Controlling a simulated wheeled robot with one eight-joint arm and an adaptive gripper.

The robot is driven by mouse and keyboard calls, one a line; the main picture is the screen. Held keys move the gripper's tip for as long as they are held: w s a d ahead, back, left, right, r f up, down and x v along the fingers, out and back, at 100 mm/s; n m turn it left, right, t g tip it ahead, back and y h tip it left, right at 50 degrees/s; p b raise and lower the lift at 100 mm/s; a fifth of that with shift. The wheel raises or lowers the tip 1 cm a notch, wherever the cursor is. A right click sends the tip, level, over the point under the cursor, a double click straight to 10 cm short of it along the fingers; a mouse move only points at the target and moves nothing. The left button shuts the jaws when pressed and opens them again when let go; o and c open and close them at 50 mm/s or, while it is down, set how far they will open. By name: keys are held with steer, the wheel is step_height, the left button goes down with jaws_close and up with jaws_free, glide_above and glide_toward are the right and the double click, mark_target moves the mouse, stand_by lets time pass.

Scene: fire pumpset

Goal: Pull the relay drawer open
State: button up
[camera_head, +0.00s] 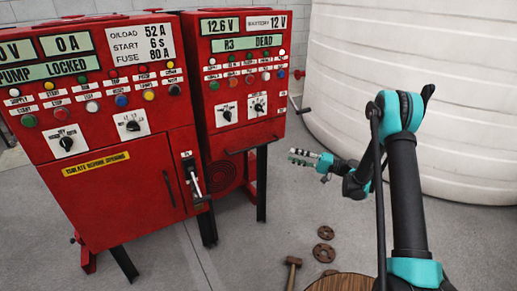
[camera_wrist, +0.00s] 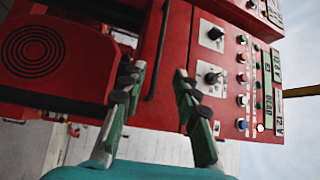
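The right red cabinet (camera_head: 245,75) has a long dark horizontal handle bar (camera_head: 252,145) below its knobs; this looks like the relay drawer's pull, and the drawer looks shut. In the wrist view the scene is turned sideways, and the bar (camera_wrist: 160,50) runs up the picture, beyond and between my fingertips. My gripper (camera_head: 303,157) is to the right of the cabinet, pointing left, apart from the bar. In the wrist view my gripper (camera_wrist: 158,82) has its two green-and-dark fingers spread with nothing between them.
The left red cabinet (camera_head: 100,120) stands beside it with a lever (camera_head: 195,180) at its right side. A round grille (camera_head: 222,178) is below the bar. A white tank (camera_head: 420,90) is behind my arm. A hammer (camera_head: 292,268) and rusty discs (camera_head: 325,233) lie low in the picture.

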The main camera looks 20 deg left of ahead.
mark_target(257, 146)
steer(key=a, duration=0.5)
steer(key=s+a+r, duration=0.1)
steer(key=a, duration=0.5)
steer(key=a+r, duration=0.1)
steer(key=a, duration=0.5)
steer(key=shift+s+a+r, duration=0.1)
steer(key=shift+s+r, duration=0.1)
steer(key=shift+s, duration=0.1)
steer(key=shift+c, duration=0.4)
jaws_close()
